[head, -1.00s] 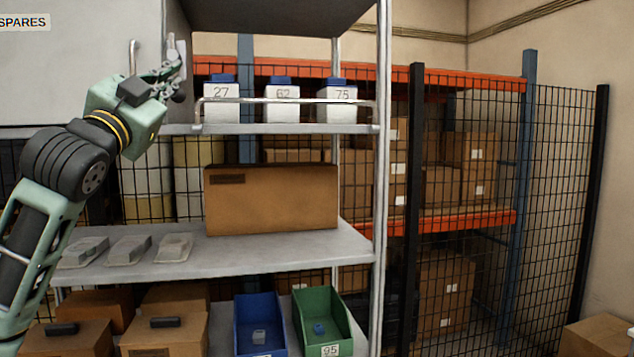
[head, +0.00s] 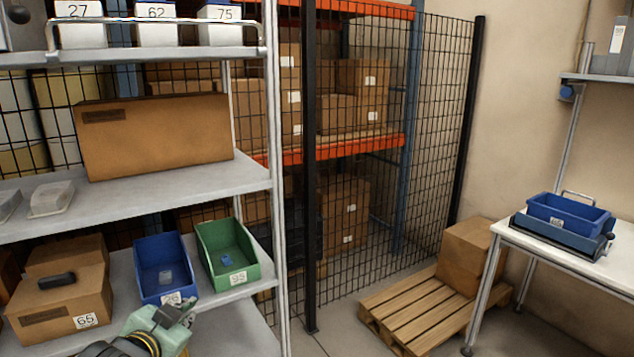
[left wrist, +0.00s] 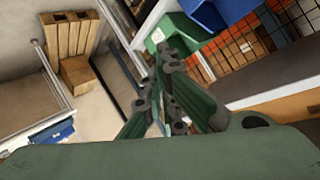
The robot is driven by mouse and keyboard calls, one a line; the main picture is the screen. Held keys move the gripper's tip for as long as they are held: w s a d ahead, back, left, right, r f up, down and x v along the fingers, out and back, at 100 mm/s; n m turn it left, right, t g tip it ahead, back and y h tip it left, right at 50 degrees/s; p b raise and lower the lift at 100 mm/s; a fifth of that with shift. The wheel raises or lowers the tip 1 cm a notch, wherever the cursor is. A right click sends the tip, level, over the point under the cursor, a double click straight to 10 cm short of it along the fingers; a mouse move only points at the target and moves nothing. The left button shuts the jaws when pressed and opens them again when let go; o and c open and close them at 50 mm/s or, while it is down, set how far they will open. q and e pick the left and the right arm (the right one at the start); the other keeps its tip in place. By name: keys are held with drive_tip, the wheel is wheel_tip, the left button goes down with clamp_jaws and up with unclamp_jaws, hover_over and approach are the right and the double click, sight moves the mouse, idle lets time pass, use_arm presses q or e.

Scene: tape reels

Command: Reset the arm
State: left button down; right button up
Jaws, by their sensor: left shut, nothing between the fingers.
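My left gripper (head: 178,313) is low in the head view, in front of the shelf's lower level and just below the blue bin (head: 148,262). Its fingers (left wrist: 160,88) show in the left wrist view, shut with nothing between them. The green bin (head: 222,243) stands to the right of the blue bin, and each has a small item inside. In the left wrist view the green bin (left wrist: 152,42) lies beyond the fingers. My right gripper is not in view.
The shelf's right post (head: 277,170) stands close to the left gripper. A wooden pallet (head: 415,312) with a box stands on the floor at right. A white table (head: 560,258) carries another blue bin (head: 568,214).

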use_arm(q)
drive_tip(key=s+d+f+n+g, duration=0.1)
drive_tip(key=s+d+f+g, duration=0.1)
drive_tip(key=s+f, duration=0.5)
drive_tip(key=s+d+f+n+g, duration=0.1)
drive_tip(key=s+d+f+g, duration=0.1)
drive_tip(key=s+f, duration=0.55)
drive_tip(key=s+d+f+n+g, duration=0.1)
drive_tip(key=s+f+g, duration=0.25)
drive_tip(key=s, duration=0.55)
drive_tip(key=s+d+f+n+g, duration=0.1)
drive_tip(key=s+f+g, duration=0.1)
drive_tip(key=s+f, duration=0.5)
wheel_tip(320, 180, down, 23)
drive_tip(key=s+b, duration=0.1)
drive_tip(key=s, duration=0.2)
drive_tip(key=s+a+f+g, duration=0.1)
drive_tip(key=s+f, duration=0.7)
drive_tip(key=f, duration=0.1)
drive_tip(key=s+a+f+g+b, duration=0.1)
drive_tip(key=s+a+f, duration=0.1)
drive_tip(key=s+f, duration=0.7)
drive_tip(key=shift+s+a+f, duration=0.2)
drive_tip(key=shift+a+f, duration=0.05)
drive_tip(key=shift+f, duration=0.55)
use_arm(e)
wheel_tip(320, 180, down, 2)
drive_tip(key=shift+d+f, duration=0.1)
